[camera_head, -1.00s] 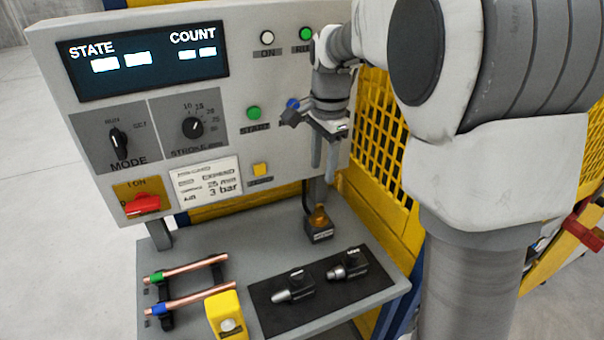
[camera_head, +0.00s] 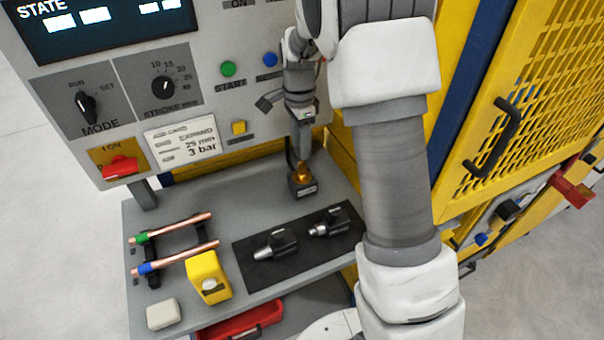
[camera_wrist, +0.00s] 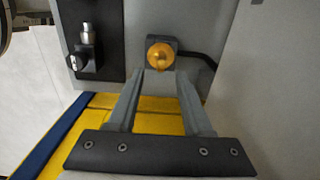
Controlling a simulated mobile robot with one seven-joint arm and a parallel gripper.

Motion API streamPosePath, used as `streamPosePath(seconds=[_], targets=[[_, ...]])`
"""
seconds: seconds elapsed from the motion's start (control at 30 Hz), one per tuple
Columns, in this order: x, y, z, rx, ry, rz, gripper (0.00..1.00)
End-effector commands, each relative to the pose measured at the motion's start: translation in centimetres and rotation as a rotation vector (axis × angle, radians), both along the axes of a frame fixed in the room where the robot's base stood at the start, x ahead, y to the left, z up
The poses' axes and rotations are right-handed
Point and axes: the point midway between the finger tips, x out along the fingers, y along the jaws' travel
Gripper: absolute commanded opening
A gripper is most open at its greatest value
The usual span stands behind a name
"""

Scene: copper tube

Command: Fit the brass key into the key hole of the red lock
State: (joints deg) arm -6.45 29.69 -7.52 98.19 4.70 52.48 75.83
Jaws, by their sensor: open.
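A rounded brass-coloured piece (camera_head: 302,174) stands upright on a small black block (camera_head: 303,188) at the back of the grey bench. It may be the brass key, but a key shape is not clear. In the wrist view, this round golden piece (camera_wrist: 160,56) lies just beyond and between my fingertips. My gripper (camera_head: 304,156) is open, points down and is close above it; my gripper (camera_wrist: 160,74) holds nothing. A red fitting (camera_head: 572,188) on the yellow guard at the right may be the red lock. No key hole can be made out.
The control panel (camera_head: 190,112) rises close behind my gripper. A black mat (camera_head: 255,240) with two black tools lies in front of the block. Copper tubes (camera_head: 190,256) on a rack and a yellow box (camera_head: 207,275) are at the left. The yellow mesh guard (camera_head: 530,100) stands right.

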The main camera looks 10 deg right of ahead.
Motion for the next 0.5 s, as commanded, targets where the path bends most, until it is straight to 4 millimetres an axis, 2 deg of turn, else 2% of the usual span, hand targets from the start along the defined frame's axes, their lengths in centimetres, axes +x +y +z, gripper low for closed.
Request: streamPosePath(seconds=[0.1, 0.37, 0.5], targets=[[0.0, 0.0, -1.8, 0.000, 0.002, 0.000, 0.50], [0.0, -0.3, -3.6, 0.000, 0.002, -0.001, 0.50], [0.2, -0.7, -5.6, 0.000, 0.004, 0.000, 0.50]])
